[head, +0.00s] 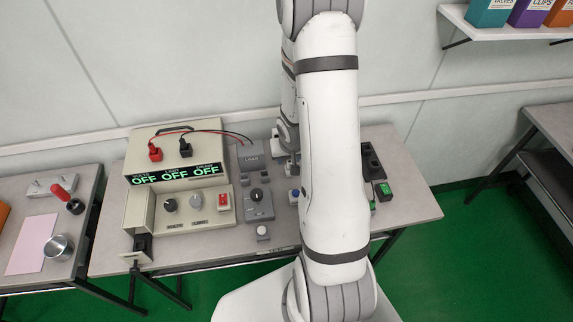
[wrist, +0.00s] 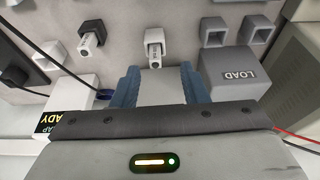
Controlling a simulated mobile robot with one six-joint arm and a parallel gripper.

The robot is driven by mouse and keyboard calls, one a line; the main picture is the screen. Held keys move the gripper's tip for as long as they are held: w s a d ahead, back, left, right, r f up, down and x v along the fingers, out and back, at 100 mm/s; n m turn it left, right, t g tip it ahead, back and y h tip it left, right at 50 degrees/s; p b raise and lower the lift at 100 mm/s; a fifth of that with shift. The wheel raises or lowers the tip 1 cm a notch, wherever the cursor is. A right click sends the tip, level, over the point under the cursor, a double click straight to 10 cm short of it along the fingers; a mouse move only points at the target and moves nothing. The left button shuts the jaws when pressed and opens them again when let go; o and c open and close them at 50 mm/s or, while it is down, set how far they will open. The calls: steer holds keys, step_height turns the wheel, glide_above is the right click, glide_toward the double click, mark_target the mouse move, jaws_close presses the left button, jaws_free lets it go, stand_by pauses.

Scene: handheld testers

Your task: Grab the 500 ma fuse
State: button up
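In the wrist view, two small pale fuse-like pieces with dark, unreadable markings sit in square holders: one (wrist: 154,48) at the top centre and one (wrist: 91,39) to its left. I cannot tell which is the 500 mA fuse. My gripper (wrist: 158,72) has two blue fingers standing apart, just short of the centre piece, which lies in line with the gap. A plain grey surface shows between the fingers; I see nothing clamped. In the head view, my arm hides the gripper and most of this area.
A grey LOAD block (wrist: 236,72) is close right of the fingers. Empty-looking square sockets (wrist: 214,31) stand beyond it. A white block (wrist: 68,92) and dark cables are at left. In the head view, a beige power supply (head: 178,150) reading OFF stands left on the bench (head: 415,205).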

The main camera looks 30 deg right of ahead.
mark_target(290, 162)
steer(key=x, duration=0.2)
steer(key=b+x, duration=0.1)
steer(key=x, duration=0.2)
steer(key=shift+w+d+f+b, duration=0.2)
steer(key=shift+w+d+b, duration=0.1)
steer(key=shift+d, duration=0.1)
steer(key=shift+s, duration=0.1)
steer(key=shift+r, duration=0.1)
jaws_close()
